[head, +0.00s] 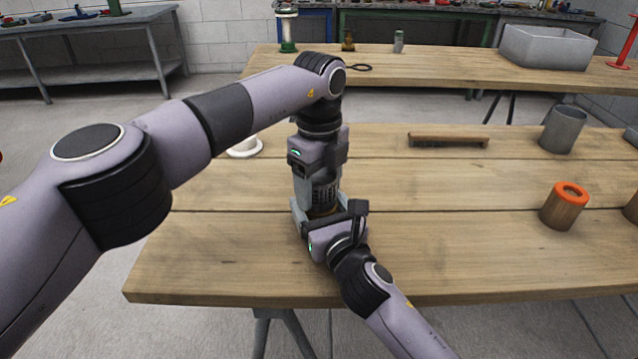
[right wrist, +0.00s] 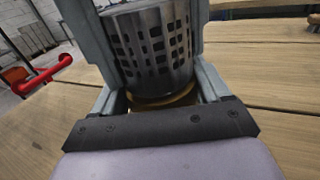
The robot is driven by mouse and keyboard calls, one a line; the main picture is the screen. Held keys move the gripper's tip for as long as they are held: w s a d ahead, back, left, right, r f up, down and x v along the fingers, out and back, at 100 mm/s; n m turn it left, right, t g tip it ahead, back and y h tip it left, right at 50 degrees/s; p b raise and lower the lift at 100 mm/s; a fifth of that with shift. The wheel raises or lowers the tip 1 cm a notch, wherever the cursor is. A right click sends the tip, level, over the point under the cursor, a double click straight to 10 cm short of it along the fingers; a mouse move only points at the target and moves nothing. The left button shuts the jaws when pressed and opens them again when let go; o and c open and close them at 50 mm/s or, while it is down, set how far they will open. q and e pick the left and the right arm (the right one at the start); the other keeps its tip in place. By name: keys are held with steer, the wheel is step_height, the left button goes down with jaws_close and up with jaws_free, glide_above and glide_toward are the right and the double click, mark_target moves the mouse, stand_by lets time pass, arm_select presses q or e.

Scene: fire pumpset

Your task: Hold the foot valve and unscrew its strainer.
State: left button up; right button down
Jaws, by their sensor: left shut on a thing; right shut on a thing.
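The foot valve stands upright on the wooden table, mostly hidden by my grippers. Its strainer is a dark metal cylinder with rows of slots (head: 322,191), on top; it fills the upper middle of the right wrist view (right wrist: 152,48). A brass-coloured rim (right wrist: 165,98) shows just below the strainer. My left gripper (head: 317,184) reaches down from above, shut with its grey fingers on either side of the strainer. My right gripper (head: 322,213) comes from the front, low down, shut on the valve's body. The body between its fingers is largely hidden.
On the table (head: 220,275) are a brown brush-like bar (head: 448,141), a grey cup (head: 563,130), a brown cylinder with an orange ring (head: 562,208) and a white round part (head: 246,149). A grey bin (head: 545,48) stands on the bench behind. The table's right front is clear.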

mark_target(318, 174)
arm_select(q)
steer(key=shift+n, duration=0.8)
steer(key=shift+r, duration=0.2)
steer(key=shift+r, duration=0.95)
steer(key=shift+r, duration=2)
arm_select(e)
jaws_free()
